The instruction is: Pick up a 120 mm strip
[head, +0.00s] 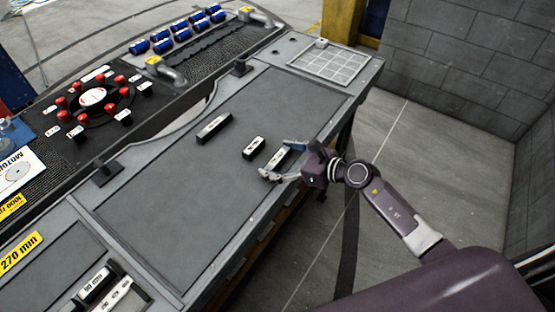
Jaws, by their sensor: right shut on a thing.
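My right gripper (280,159) comes in from the right, low over the dark bench mat. Its two fingers are on either side of a small dark strip with a pale label (276,161), and it is shut on that strip. I cannot tell whether the strip touches the mat. A shorter dark strip (254,148) lies just left of it, apart from the fingers. A longer dark strip (214,128) lies farther left. The labels on these strips are too small to read, so I cannot tell which is 120 mm. My left gripper is not in view.
The grey mat (170,200) is clear left of the strips. More labelled strips (95,284) lie in the lower-left corner. A round fixture with red knobs (92,97) and a row of blue cylinders (181,33) stand behind. A pale grid plate (328,64) is at the far right.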

